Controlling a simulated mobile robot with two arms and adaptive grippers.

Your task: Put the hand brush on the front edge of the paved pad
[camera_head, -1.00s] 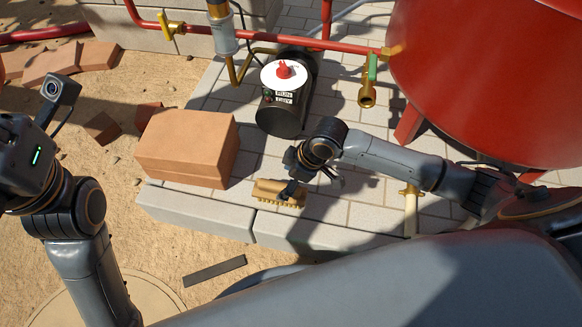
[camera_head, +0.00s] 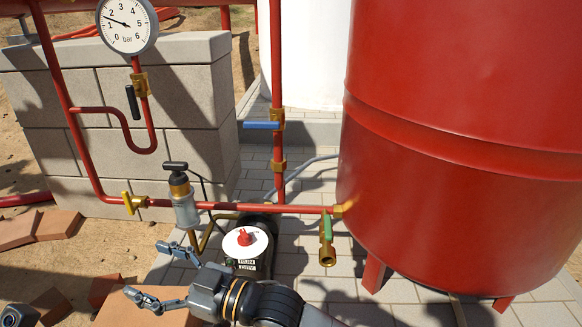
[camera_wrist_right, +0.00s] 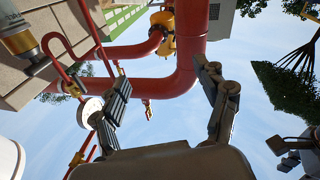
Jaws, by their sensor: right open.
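The hand brush is not in view now. The paved pad (camera_head: 340,290) shows as light paving under the red tank and behind my right arm. Its front edge is out of the picture. My right gripper (camera_head: 146,269) is open and empty, raised in front of the pipework, fingers pointing left. In the right wrist view its two spread fingers (camera_wrist_right: 158,78) have only pipes and sky between them.
A red pipe (camera_head: 250,208) with valves runs behind my right gripper. A pump with a red knob (camera_head: 245,240) stands close to it. A block wall (camera_head: 150,130) with a gauge (camera_head: 127,22) is behind, and a large red tank (camera_head: 465,150) on the right.

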